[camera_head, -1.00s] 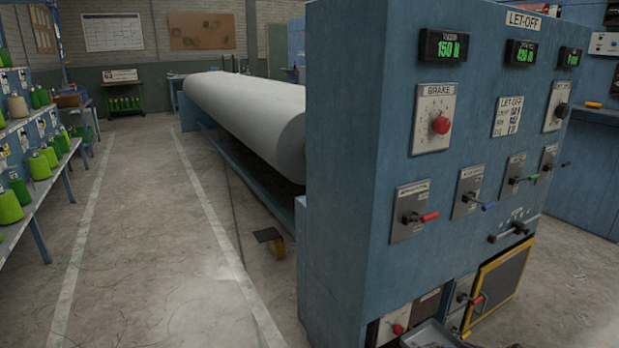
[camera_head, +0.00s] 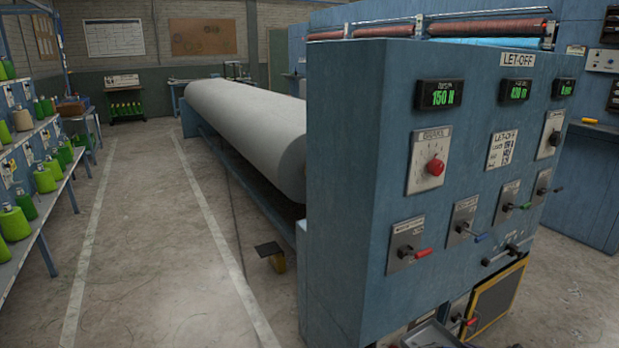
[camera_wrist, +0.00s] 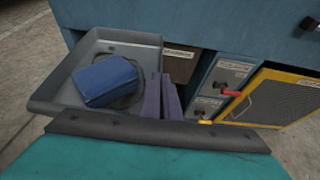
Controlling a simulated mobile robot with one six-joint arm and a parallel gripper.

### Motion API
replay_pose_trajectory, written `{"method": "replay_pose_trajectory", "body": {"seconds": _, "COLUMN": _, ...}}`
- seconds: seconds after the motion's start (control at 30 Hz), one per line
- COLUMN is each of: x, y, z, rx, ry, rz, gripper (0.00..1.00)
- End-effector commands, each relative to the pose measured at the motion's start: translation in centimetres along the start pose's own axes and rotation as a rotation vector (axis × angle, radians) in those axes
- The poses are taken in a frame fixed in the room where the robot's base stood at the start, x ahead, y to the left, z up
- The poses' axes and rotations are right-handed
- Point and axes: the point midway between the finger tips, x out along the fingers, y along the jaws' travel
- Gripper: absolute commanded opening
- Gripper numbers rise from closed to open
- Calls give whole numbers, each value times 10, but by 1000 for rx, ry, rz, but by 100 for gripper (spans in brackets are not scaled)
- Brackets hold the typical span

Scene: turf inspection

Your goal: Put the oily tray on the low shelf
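The oily tray (camera_wrist: 52,88) is a grey, raised-rim pan in the wrist view, with a dark patch on its floor. A folded blue cloth-like block (camera_wrist: 107,82) lies in it. My gripper (camera_wrist: 164,97) shows two dark purple fingers close together at the tray's right side. They appear shut on its wall, though the contact is partly hidden. A corner of the tray shows at the bottom of the head view (camera_head: 432,336). Behind the tray is a brown, labelled recess (camera_wrist: 182,66) low in the blue cabinet; I cannot tell if it is the low shelf.
The blue let-off cabinet (camera_head: 350,180) stands close ahead, with levers and a red knob (camera_head: 435,166). A yellow-framed mesh panel (camera_wrist: 268,97) is low at right. A large white roll (camera_head: 245,125) lies behind. The floor aisle (camera_head: 150,240) at left is clear, beside yarn shelves.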

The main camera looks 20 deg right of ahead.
Motion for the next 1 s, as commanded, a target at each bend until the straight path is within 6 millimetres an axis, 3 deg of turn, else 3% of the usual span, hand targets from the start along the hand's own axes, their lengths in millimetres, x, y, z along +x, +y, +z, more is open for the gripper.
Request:
{"method": "replay_pose_trajectory", "body": {"seconds": 0.03, "x": -5, "y": 0, "z": 13, "rx": 1, "ry": -2, "rz": 0, "gripper": 0}}
{"method": "replay_pose_trajectory", "body": {"seconds": 0.1, "x": -8, "y": 0, "z": 21, "rx": 1, "ry": -2, "rz": 0, "gripper": 0}}
{"method": "replay_pose_trajectory", "body": {"seconds": 0.4, "x": -19, "y": -1, "z": 44, "rx": 2, "ry": -2, "rz": -1, "gripper": 0}}
{"method": "replay_pose_trajectory", "body": {"seconds": 1.0, "x": -20, "y": -1, "z": 46, "rx": 1, "ry": -2, "rz": -1, "gripper": 0}}
